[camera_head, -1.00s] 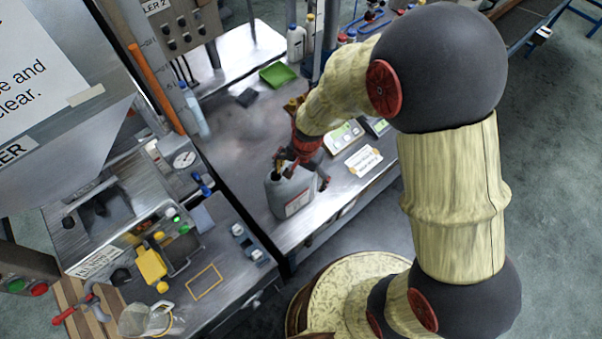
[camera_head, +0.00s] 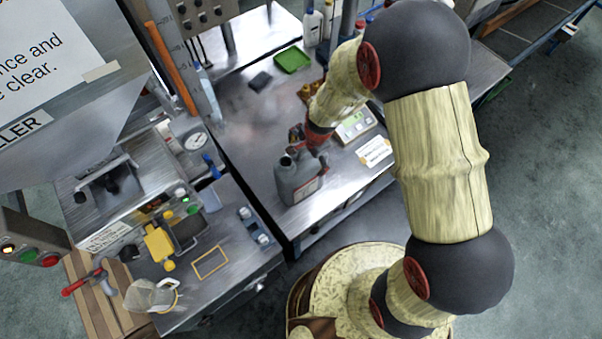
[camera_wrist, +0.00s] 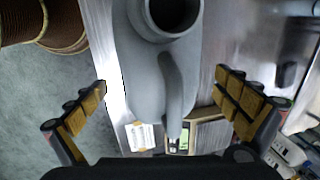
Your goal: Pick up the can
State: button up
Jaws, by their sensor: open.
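The can (camera_head: 297,181) is a grey jug with an open round neck and a side handle. It stands upright on the metal table, near its front edge. It also fills the upper middle of the wrist view (camera_wrist: 140,60), with its handle pointing toward my gripper. My gripper (camera_head: 310,146) is behind the can in the head view, partly hidden by it and the arm. In the wrist view my gripper (camera_wrist: 165,95) is open, with yellow-padded fingers spread on both sides of the handle. Visible gaps separate the fingers from the can.
A scale (camera_head: 356,124) and a white label card (camera_head: 374,152) lie right of the can. A green tray (camera_head: 292,59) and a dark block (camera_head: 260,81) lie farther back. The filler machine (camera_head: 110,190) stands left, with a pitcher (camera_head: 150,296) on its bench. The table left of the can is clear.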

jog(key=shift+w+a+f, duration=0.1)
jog(key=shift+w+f, duration=0.05)
jog(key=shift+f, duration=0.5)
jog(key=shift+c, duration=0.8)
jog(key=c, duration=1.4)
jog(key=shift+r, duration=0.15)
